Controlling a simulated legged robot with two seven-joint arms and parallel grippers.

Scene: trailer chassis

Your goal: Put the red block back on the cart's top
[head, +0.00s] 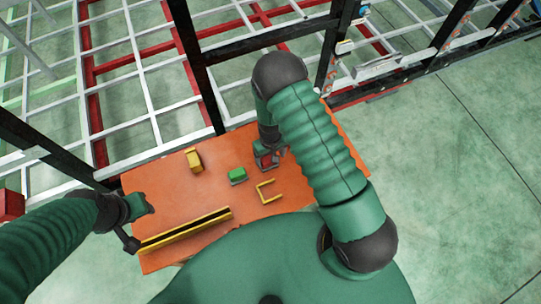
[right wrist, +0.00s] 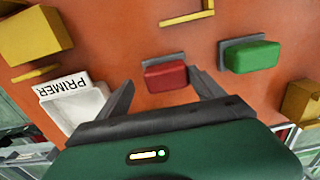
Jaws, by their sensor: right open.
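The red block (right wrist: 165,76) lies on the orange cart top (head: 185,200), with a grey plate edge showing behind it in the right wrist view. My right gripper (right wrist: 162,90) is open, with one finger on each side of the block's near side; the right finger is very close to it. I cannot tell whether they touch. In the head view the right gripper (head: 268,160) partly covers the red block. My left gripper (head: 142,207) is at the cart's left edge, near a dark handle; its fingers are too small to read.
A green block (head: 237,174) on a grey plate, a yellow block (head: 194,160) and a yellow bracket (head: 268,192) sit on the cart top. A yellow-edged slot (head: 185,230) runs along the near side. A white PRIMER container (right wrist: 75,105) is left of the gripper. Chassis frames (head: 205,85) stand behind.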

